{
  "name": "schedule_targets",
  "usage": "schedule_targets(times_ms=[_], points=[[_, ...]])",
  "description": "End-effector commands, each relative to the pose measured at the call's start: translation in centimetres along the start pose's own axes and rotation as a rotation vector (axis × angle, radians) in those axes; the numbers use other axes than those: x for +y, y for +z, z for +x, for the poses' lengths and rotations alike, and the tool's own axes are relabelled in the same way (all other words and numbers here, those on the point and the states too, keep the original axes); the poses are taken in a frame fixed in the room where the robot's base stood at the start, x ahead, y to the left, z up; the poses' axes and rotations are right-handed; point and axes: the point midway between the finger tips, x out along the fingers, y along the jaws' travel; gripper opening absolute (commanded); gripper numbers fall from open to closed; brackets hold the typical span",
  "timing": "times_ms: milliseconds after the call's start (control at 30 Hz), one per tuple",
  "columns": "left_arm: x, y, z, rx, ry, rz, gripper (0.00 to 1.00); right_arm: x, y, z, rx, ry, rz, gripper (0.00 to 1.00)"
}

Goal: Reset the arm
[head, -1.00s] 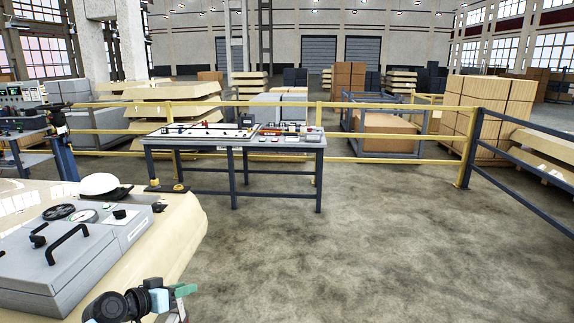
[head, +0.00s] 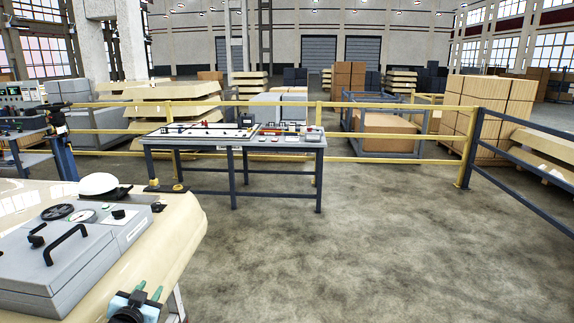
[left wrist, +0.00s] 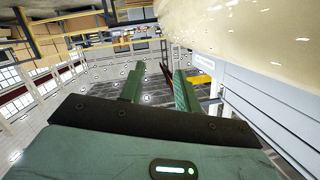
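My left gripper (head: 149,290) shows at the bottom of the head view, beside the right edge of the cream console. Its two green fingers point up and away in that view. In the left wrist view the fingers (left wrist: 159,73) stand apart with nothing between them, so it is open and empty. The cream console also shows close by in the upper right of the left wrist view (left wrist: 235,35). My right gripper is in neither view.
A grey control box (head: 45,262) with a black handle sits on the cream console (head: 185,235), with a white domed object (head: 98,184) behind it. A worktable (head: 236,143) stands before a yellow railing (head: 400,155). Open floor (head: 380,255) lies to the right.

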Motion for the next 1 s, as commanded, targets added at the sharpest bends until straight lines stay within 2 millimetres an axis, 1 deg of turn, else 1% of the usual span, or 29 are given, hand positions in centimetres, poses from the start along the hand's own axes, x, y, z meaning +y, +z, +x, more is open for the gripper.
schedule_targets(times_ms=[33,67,167,267,300,367,400,467,500,567,600,667,700,800,900,1000], points=[[1.5,2.1,-0.9,-0.024,0.021,-0.003,0.33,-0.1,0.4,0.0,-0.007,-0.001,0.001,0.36],[2.2,3.0,-1.5,-0.035,0.031,-0.005,0.33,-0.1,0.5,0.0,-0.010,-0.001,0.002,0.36],[5.1,6.5,-3.8,-0.078,0.072,-0.016,0.33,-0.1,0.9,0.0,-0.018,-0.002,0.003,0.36],[8.3,10.5,-7.1,-0.131,0.119,-0.032,0.33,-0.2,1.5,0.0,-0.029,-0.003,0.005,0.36],[9.7,12.2,-8.7,-0.156,0.139,-0.042,0.33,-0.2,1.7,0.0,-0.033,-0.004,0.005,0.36],[11.7,14.7,-11.4,-0.193,0.169,-0.056,0.33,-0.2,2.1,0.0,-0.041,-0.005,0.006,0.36],[13.0,16.2,-13.3,-0.219,0.188,-0.068,0.33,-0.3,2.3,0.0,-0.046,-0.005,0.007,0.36],[14.8,18.2,-16.2,-0.257,0.215,-0.086,0.33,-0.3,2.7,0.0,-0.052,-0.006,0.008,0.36],[15.9,19.4,-18.2,-0.282,0.231,-0.098,0.33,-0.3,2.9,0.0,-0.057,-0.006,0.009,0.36],[17.4,21.1,-21.3,-0.321,0.255,-0.119,0.33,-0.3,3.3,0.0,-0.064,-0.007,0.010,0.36],[18.4,22.0,-23.4,-0.347,0.269,-0.132,0.33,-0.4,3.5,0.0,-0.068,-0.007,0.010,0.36],[19.6,23.2,-26.5,-0.385,0.288,-0.154,0.33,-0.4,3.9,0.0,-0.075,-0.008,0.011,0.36],[20.3,23.8,-28.4,-0.409,0.299,-0.168,0.33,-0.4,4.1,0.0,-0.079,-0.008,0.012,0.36],[21.6,24.9,-32.7,-0.461,0.320,-0.198,0.33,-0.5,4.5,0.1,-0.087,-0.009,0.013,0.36],[22.4,25.4,-35.7,-0.500,0.331,-0.221,0.33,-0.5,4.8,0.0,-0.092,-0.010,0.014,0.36],[22.8,25.6,-37.4,-0.521,0.337,-0.235,0.33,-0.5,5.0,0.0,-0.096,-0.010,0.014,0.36]])
